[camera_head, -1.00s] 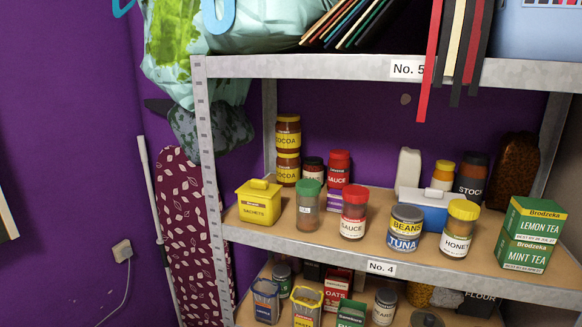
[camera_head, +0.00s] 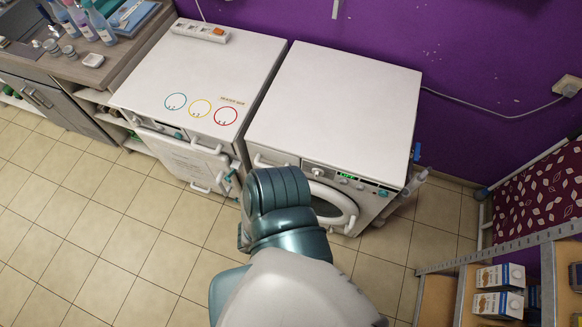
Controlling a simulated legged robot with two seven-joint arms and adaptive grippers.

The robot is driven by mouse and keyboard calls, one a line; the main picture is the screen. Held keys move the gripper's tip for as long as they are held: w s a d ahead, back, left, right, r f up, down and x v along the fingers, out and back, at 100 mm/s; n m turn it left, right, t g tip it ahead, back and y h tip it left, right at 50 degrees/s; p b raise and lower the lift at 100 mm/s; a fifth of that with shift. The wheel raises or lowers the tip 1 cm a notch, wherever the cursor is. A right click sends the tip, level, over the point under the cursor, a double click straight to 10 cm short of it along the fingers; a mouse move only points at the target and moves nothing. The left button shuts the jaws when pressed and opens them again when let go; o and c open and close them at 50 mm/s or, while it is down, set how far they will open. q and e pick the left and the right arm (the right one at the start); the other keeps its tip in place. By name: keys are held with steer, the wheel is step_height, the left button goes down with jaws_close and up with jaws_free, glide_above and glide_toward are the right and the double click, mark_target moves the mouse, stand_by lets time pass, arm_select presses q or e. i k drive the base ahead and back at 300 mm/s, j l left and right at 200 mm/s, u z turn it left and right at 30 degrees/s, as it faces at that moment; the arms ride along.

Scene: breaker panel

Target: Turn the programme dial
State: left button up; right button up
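The programme dial (camera_head: 317,171) is a small round white knob on the front panel of the right-hand white washing machine (camera_head: 335,100). A small green lit display (camera_head: 347,176) sits just right of it. The machine's round door (camera_head: 335,207) is below, partly hidden by one of my arms. That white and teal arm rises from the bottom middle and its bend stands in front of the machine's left front edge. I cannot make out a gripper on it, and no fingertips show. My other gripper is not in view.
A second white machine (camera_head: 210,65) stands left, with coloured rings on its top, a power strip (camera_head: 200,31) and an open front flap (camera_head: 185,158). A counter with bottles is far left. A metal shelf (camera_head: 500,248) is lower right. Tiled floor (camera_head: 110,215) is clear at left.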

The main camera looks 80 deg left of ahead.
mark_target(318, 172)
steer(key=u, duration=0.45)
steer(key=k+j+u, duration=0.1)
steer(key=u, duration=0.35)
steer(key=j+u, duration=0.15)
steer(key=u, duration=0.35)
steer(key=j+u, duration=0.1)
steer(key=u, duration=0.35)
steer(key=k, duration=0.05)
